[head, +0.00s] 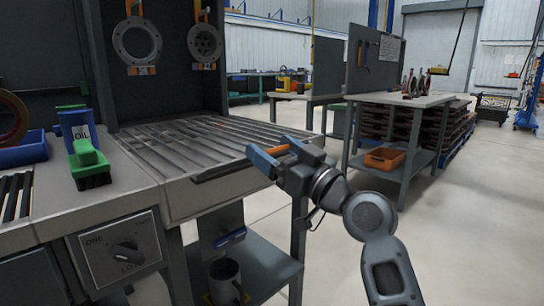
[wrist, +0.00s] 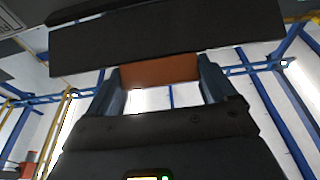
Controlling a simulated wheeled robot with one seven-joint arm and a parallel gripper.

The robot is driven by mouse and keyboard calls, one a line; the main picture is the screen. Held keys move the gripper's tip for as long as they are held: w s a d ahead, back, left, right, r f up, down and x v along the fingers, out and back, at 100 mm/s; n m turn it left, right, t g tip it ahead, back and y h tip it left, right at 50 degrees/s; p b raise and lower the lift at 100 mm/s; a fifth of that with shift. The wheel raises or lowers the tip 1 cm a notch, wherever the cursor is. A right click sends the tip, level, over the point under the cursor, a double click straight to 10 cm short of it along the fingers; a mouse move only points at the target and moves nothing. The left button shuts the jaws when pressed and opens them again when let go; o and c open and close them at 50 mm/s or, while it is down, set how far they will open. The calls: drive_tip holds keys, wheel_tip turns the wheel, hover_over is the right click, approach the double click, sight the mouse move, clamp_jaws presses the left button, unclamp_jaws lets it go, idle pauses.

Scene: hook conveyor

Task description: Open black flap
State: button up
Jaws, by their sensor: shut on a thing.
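The black flap (head: 222,171) shows in the head view as a dark bar at the near right edge of the slatted conveyor. In the wrist view, the dark panel (wrist: 170,40) spans the top of the picture. An orange piece (wrist: 158,69) sits against the panel's lower edge, between my two blue-grey fingers. It also shows in the head view (head: 277,150). Part of the flap near the gripper is hidden.
The slatted conveyor (head: 190,140) lies left of my gripper. A green brush (head: 88,160), an oil container (head: 78,130) and a knob panel (head: 122,252) are at the left. A metal cup (head: 225,280) stands on the lower shelf. Open floor lies to the right.

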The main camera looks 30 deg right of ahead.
drive_tip(key=shift+s+d+f+b, duration=0.1)
drive_tip(key=shift+s+f+b, duration=0.1)
drive_tip(key=shift+f+b, duration=0.45)
drive_tip(key=shift+f, duration=0.35)
drive_tip(key=o, duration=1.3)
drive_tip(key=shift+r+p+v, duration=0.15)
drive_tip(key=shift+r+v, duration=0.05)
drive_tip(key=shift+v, duration=1.05)
drive_tip(key=shift+r+p+v, duration=0.15)
drive_tip(key=shift+r+v, duration=0.05)
drive_tip(key=shift+v, duration=1.1)
drive_tip(key=shift+r+p+v, duration=0.15)
drive_tip(key=shift+v, duration=1.1)
drive_tip(key=shift+s, duration=0.2)
